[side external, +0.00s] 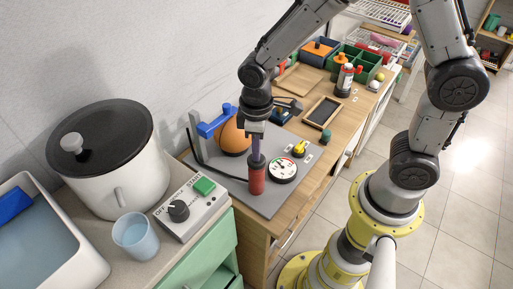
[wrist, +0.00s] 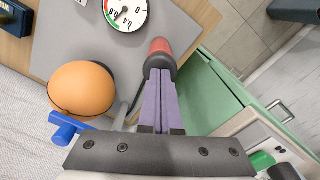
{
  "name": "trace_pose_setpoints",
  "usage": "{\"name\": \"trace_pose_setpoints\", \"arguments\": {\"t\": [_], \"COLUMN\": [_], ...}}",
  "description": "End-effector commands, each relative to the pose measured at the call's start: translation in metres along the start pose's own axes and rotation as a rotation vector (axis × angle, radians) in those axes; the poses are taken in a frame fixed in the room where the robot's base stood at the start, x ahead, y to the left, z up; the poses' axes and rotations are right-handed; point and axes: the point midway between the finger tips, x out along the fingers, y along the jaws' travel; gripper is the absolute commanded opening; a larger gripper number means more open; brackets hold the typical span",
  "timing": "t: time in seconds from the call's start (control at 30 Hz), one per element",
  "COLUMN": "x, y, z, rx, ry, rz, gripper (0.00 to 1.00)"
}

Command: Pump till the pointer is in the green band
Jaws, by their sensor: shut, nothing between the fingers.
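The pump is a red upright cylinder (side external: 257,181) on a grey plate (side external: 262,207). It also shows in the wrist view (wrist: 159,50). A round white gauge (side external: 283,170) with red and green arcs sits beside it; the wrist view cuts its dial (wrist: 126,12) at the top edge. I cannot tell where its pointer stands. An orange ball (side external: 235,136) with a blue clamp-like part (side external: 214,124) is behind the pump. My gripper (side external: 255,160) points down with its purple fingers shut and empty, their tips at the pump's top; I cannot tell whether they touch.
A yellow-handled part (side external: 300,149) is on the plate's right. A control box (side external: 190,208) with a black knob and green button, a blue cup (side external: 135,236) and a white pot (side external: 112,160) stand at left. A dark tray (side external: 322,112) and green bins (side external: 366,63) lie farther back.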

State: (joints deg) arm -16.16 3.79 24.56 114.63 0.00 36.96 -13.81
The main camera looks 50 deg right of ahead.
Motion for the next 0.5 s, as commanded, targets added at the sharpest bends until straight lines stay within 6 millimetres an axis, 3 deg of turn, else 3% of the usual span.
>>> {"name": "trace_pose_setpoints", "arguments": {"t": [0.27,0.5], "x": [0.004,-0.011], "y": [0.000,0.000], "z": [0.001,0.000], "rx": [0.000,0.000], "ry": [-0.004,-0.001], "rz": [-0.001,0.000], "gripper": [0.00,0.00]}}
